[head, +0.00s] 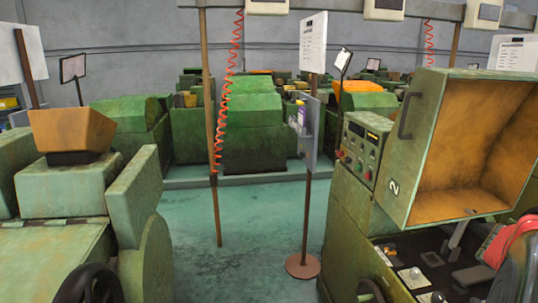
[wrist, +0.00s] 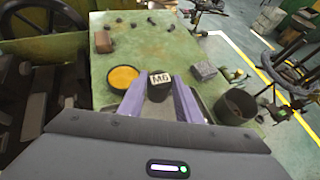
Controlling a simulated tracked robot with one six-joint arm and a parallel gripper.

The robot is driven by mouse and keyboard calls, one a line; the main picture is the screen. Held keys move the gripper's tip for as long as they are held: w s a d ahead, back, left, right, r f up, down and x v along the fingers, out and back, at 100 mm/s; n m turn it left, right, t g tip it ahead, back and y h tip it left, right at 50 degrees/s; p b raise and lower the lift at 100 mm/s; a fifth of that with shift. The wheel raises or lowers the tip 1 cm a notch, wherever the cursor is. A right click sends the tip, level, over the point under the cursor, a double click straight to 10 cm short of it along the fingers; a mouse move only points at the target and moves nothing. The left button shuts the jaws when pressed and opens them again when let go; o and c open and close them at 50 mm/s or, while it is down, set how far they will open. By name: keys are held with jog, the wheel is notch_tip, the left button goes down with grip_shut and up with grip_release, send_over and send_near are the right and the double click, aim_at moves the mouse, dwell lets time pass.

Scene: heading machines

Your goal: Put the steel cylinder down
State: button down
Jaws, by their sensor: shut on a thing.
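In the wrist view, my gripper (wrist: 159,92) has two purple fingers shut on a dark steel cylinder (wrist: 159,79). The cylinder's end facing the camera has a pale label that reads like "M6". It is held over the front part of a worn green machine top (wrist: 160,40). A grey tray-like surface shows partly beneath the fingers. I cannot tell whether the cylinder's far end touches anything. The head view does not show my gripper or the cylinder.
On the green top are a dish with orange contents (wrist: 123,77), a brown block (wrist: 103,42), a grey block (wrist: 203,70) and a dark cup (wrist: 237,106). Small dark pieces lie at the back. The middle is clear. A signpost (head: 306,200) stands among green machines.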

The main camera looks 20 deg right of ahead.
jog(key=w, duration=0.2)
jog(key=w+n+t, duration=0.1)
jog(key=w, duration=0.1)
jog(key=w+n+t+h, duration=0.1)
jog(key=w, duration=0.1)
jog(key=shift+w+d+f, duration=0.25)
jog(key=shift+w+f, duration=0.05)
jog(key=shift+w, duration=0.1)
jog(key=w+a+f+n+t, duration=0.45)
jog(key=w+a, duration=0.45)
jog(key=w, duration=0.4)
jog(key=w+a+f+n+t, duration=0.3)
jog(key=w+a+n+t, duration=0.35)
jog(key=w, duration=0.65)
jog(key=w+a+f+n+t+y, duration=0.1)
jog(key=w+a, duration=0.3)
jog(key=a, duration=0.9)
jog(key=w+a+f+n+t+y, duration=0.2)
jog(key=w+a+f+n+y, duration=0.1)
jog(key=a, duration=0.9)
jog(key=w+a+f+n+t+y, duration=0.1)
jog(key=w+a+f+n+y, duration=0.2)
jog(key=a, duration=1)
jog(key=shift+w+a+t+y, duration=0.3)
jog(key=shift+w+y, duration=0.2)
jog(key=shift+w, duration=0.3)
jog(key=shift+d, duration=0.1)
